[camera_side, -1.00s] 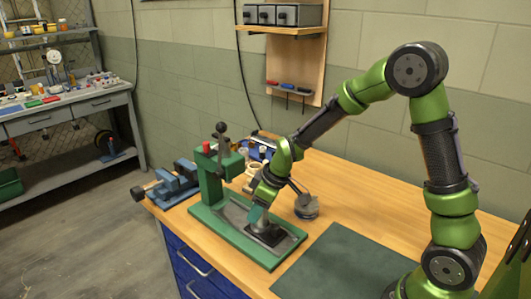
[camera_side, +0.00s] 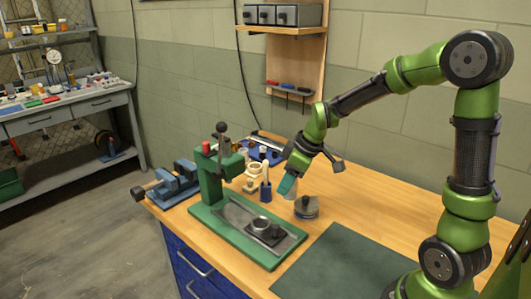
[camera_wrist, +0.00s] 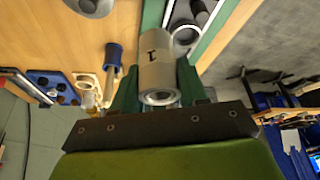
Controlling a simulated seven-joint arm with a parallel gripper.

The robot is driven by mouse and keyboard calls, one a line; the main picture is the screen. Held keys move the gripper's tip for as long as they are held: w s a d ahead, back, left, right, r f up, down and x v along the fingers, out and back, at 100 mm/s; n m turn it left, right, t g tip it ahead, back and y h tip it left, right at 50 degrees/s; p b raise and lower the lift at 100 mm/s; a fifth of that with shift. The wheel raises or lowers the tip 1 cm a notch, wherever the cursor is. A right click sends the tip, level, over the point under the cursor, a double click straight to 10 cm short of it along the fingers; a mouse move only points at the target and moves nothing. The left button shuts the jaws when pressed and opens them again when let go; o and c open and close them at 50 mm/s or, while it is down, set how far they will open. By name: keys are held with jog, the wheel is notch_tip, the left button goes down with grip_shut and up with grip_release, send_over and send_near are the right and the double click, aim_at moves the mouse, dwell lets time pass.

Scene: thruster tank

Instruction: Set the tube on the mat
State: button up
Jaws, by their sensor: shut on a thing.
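The tube (camera_wrist: 158,65) is a grey-beige hollow cylinder with a dark mark on its side. My gripper (camera_wrist: 157,92) is shut on it, with one green finger on each side. In the side view, my gripper (camera_side: 287,186) is raised above the bench, behind the green press, and part of the tube (camera_side: 292,188) shows pale beside the fingers. The mat (camera_side: 340,264) is a flat dark green sheet at the front of the bench, to the right of the press. Its visible surface is bare, and my gripper is apart from it.
The green press (camera_side: 212,190) has a long base with a metal ring piece (camera_side: 264,228) on its bed. A round grey knobbed part (camera_side: 306,208) stands just right of my gripper. A blue-handled tool (camera_side: 265,190) and a blue vise (camera_side: 172,187) are to the left.

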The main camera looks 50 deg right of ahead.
jog(key=s+a+f+n+g+y, duration=0.1)
jog(key=s+a+f+n+g, duration=0.15)
jog(key=s+n, duration=0.55)
jog(key=s+a+f+n+g+y, duration=0.1)
jog(key=s+n+g, duration=0.2)
jog(key=s+n, duration=0.5)
jog(key=shift+w+f+n+g, duration=0.1)
jog(key=shift+w+f+n, duration=0.25)
jog(key=shift+f, duration=1)
jog(key=shift+w+f+n+g, duration=0.1)
jog(key=shift+w+f+n, duration=0.15)
jog(key=shift+f, duration=1.05)
jog(key=shift+w+f+n+g, duration=0.1)
jog(key=shift+w+f+n, duration=0.25)
jog(key=shift+f, duration=1)
jog(key=shift+s+a, duration=0.1)
jog(key=o, duration=1.1)
jog(key=shift+f, duration=0.1)
jog(key=shift+c, duration=0.2)
